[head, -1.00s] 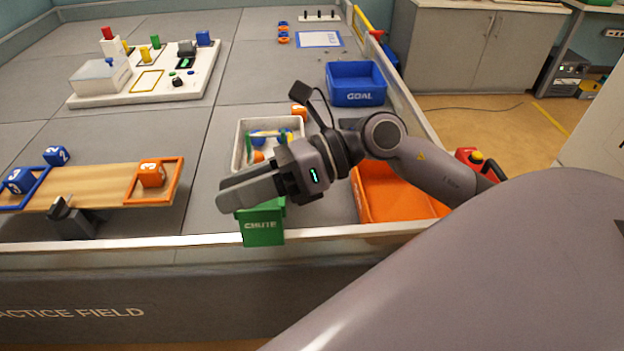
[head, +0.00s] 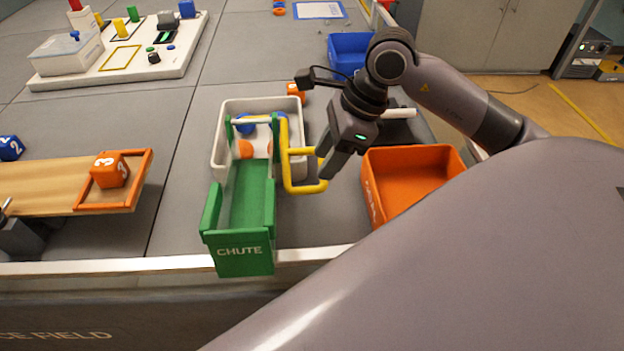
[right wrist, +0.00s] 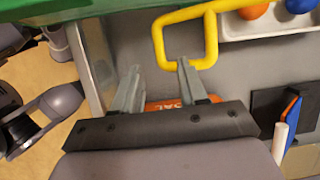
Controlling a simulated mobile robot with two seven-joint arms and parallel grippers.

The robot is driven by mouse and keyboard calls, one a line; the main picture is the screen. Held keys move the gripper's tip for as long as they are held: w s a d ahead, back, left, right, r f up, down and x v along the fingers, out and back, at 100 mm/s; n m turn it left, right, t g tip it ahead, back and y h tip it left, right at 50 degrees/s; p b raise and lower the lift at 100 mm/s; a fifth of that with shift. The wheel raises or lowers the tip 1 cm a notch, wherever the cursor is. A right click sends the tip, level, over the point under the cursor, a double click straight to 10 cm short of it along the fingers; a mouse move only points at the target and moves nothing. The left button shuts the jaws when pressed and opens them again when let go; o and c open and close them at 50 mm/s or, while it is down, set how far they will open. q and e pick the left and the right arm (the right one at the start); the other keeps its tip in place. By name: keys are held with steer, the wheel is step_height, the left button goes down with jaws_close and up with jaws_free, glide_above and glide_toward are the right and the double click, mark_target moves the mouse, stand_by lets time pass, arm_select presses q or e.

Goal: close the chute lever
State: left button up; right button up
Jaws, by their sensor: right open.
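The green chute (head: 247,205) slopes down to the front edge of the field. Its yellow lever (head: 287,165) is a bent bar ending in a loop along the chute's right side. My right gripper (head: 332,162) is open, just right of the loop. In the right wrist view the yellow lever (right wrist: 157,42) lies beyond the two spread fingers of the right gripper (right wrist: 160,72), and one fingertip overlaps the loop's lower edge. I cannot tell whether they touch.
A white tray (head: 219,153) with blue and orange balls stands behind the chute. An orange bin (head: 425,178) is close on the right, and a blue bin (head: 347,50) stands farther back. A wooden beam (head: 50,185) with an orange cube (head: 109,170) lies left.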

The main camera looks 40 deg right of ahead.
mark_target(308, 188)
steer(key=x, duration=0.7)
steer(key=shift+a, duration=0.1)
jaws_close()
